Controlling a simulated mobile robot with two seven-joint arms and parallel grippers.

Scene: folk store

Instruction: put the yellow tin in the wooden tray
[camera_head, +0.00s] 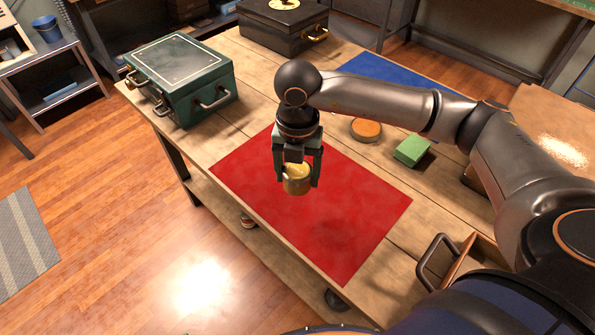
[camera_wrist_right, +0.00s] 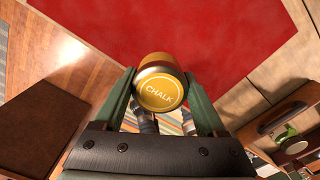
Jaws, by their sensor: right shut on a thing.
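The yellow tin (camera_head: 297,183) is between the fingers of my right gripper (camera_head: 298,172), which is shut on it. In the head view it shows over the red mat (camera_head: 330,225); the gap below it is hard to judge. In the right wrist view the tin (camera_wrist_right: 161,85) shows its lid with the word CHALK, held between the green fingers (camera_wrist_right: 160,100). The wooden tray (camera_head: 460,258) with a dark handle stands at the lower right of the head view, mostly hidden behind my right arm. My left gripper is not in view.
A green metal box (camera_head: 180,75) and a black case (camera_head: 283,22) stand at the table's back left. A round orange-topped tin (camera_head: 366,129) and a green block (camera_head: 412,150) sit right of the red mat. A blue mat (camera_head: 405,80) lies farther back.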

